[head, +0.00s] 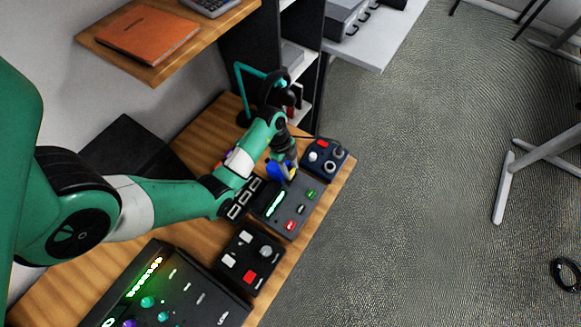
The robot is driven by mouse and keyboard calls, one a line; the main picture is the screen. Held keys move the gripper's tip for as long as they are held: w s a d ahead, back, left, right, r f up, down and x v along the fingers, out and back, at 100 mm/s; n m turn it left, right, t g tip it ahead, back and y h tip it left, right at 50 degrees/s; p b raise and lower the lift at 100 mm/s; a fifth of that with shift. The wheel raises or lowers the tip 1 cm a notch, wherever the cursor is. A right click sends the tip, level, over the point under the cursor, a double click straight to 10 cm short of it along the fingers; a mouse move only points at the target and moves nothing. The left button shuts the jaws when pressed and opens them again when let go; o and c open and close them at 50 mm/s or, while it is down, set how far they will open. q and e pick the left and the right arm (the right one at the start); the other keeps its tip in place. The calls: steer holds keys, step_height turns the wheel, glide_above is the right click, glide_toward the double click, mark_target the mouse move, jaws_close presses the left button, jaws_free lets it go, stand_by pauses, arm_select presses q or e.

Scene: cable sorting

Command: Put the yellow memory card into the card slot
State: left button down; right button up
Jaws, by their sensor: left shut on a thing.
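My left gripper (287,167) points down over the right part of the wooden desk, just above a dark device box. It is shut on a small yellow piece, the yellow memory card (291,175), mostly hidden by the fingers. A blue piece (275,171) shows right beside the fingers; I cannot tell what it is. The dark device box (296,207) below has a lit green strip and green and red parts on its top. The card slot itself is too small to make out, and I cannot tell whether the card touches the box. My right gripper is out of view.
A dark box with a red button (325,157) stands behind, another button box (247,262) nearer, and a large lit panel (165,290) at front left. A teal lamp (240,90) stands at the back. The desk's right edge drops to open floor.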

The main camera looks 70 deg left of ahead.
arm_select(q)
steer(key=shift+f, duration=0.15)
stand_by(0.5)
steer(key=shift+f+b, duration=0.4)
steer(key=shift+b, duration=0.15)
steer(key=shift+f, duration=0.25)
steer(key=shift+f+b, duration=0.3)
steer(key=shift+b, duration=0.25)
steer(key=shift+c, duration=1.8)
jaws_free()
steer(key=shift+o, duration=0.2)
